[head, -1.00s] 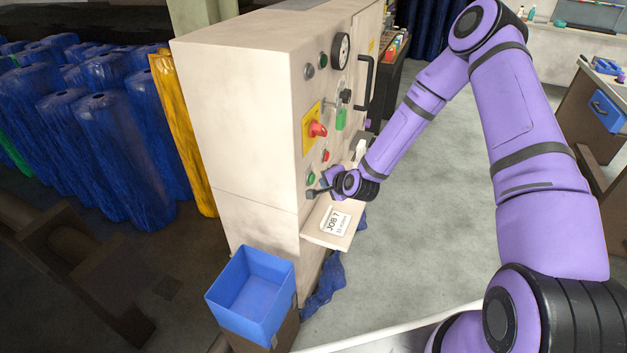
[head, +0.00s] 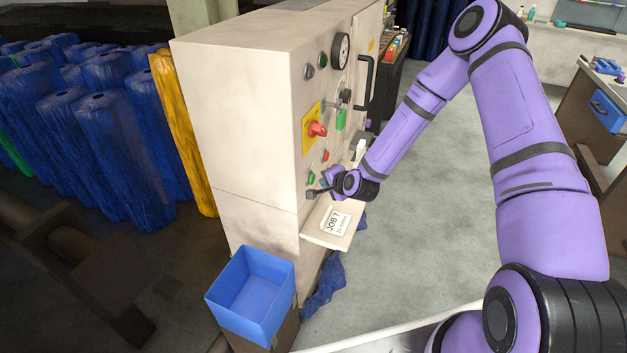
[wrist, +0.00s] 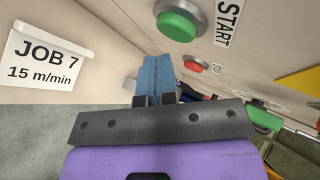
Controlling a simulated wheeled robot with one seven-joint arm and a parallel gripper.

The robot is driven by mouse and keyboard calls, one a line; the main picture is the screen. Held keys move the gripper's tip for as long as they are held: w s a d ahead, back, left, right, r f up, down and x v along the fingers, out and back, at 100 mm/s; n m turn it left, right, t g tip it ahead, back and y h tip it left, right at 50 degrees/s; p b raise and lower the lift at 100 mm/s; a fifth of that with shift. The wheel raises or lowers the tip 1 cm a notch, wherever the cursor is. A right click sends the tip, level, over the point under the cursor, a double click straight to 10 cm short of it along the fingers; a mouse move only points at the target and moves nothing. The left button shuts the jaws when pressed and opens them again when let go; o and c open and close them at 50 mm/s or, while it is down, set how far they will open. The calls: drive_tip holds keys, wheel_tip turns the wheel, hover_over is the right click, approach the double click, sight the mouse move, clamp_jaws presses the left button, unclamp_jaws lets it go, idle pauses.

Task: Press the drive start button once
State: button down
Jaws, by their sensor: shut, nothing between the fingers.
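The green button (head: 311,177) sits low on the front panel of the cream machine cabinet (head: 240,130). In the wrist view the green button (wrist: 180,25) stands out in a metal ring, with a START label (wrist: 229,22) beside it. My gripper (head: 312,193) is at the panel, just below the green button in the head view. In the wrist view my gripper (wrist: 157,75) has its fingers together and empty. The fingertips appear apart from the green button. Whether they touch the panel I cannot tell.
A red button (wrist: 190,63) is near the green one. Higher up are a red knob on a yellow plate (head: 317,129), a gauge (head: 340,51) and a handle (head: 364,83). A sloped JOB 7 card shelf (head: 333,224) projects below my gripper. A blue bin (head: 251,296) stands in front.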

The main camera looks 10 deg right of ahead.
drive_tip(key=shift+w+a, duration=0.1)
drive_tip(key=shift+a, duration=0.05)
idle(0.7)
drive_tip(key=shift+w+a, duration=0.2)
drive_tip(key=shift+w+a, duration=0.25)
drive_tip(key=shift+a, duration=0.2)
idle(0.9)
idle(0.4)
drive_tip(key=shift+s+d, duration=0.55)
drive_tip(key=shift+d, duration=0.2)
drive_tip(key=s+d, duration=0.1)
drive_tip(key=d, duration=0.1)
drive_tip(key=s+d, duration=0.2)
idle(0.4)
idle(0.6)
